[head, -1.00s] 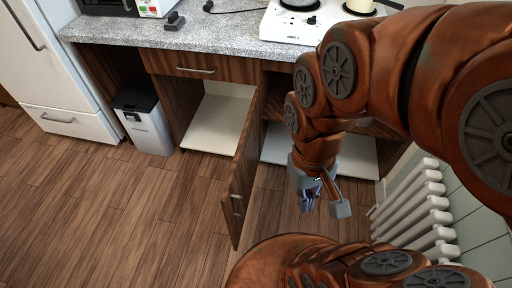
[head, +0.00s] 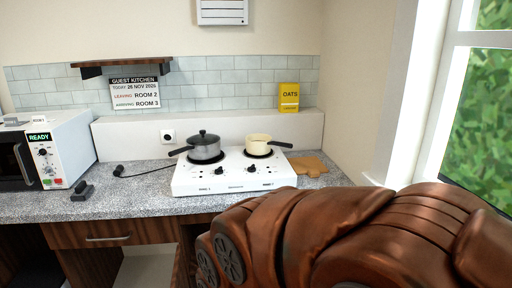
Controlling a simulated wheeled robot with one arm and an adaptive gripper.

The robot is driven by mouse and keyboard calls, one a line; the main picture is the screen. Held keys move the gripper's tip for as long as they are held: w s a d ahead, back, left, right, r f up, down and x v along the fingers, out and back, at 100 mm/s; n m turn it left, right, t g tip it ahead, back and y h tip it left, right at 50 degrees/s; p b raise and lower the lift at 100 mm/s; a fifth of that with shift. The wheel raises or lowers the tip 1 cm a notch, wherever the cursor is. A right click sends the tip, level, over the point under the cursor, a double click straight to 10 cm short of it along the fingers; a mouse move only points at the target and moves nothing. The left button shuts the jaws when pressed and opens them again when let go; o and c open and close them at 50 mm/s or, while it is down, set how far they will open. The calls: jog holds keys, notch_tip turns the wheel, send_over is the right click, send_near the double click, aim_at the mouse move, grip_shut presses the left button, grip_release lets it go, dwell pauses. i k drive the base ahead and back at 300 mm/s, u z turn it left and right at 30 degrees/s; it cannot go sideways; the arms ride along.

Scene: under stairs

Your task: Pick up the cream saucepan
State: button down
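My arm crosses the lower right of the head view, in front of the counter. My gripper is out of the frame now, so its state is hidden.
The speckled counter (head: 140,188) carries a microwave (head: 62,150) at the left and a small dark object (head: 82,191). A brown board (head: 308,166) lies right of the hob. A yellow oats box (head: 289,97) stands on the ledge behind. A window (head: 470,110) is at the right.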

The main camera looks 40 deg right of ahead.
aim_at(257, 144)
jog(key=z, duration=1.2)
jog(key=i, duration=1.35)
jog(key=u, duration=0.65)
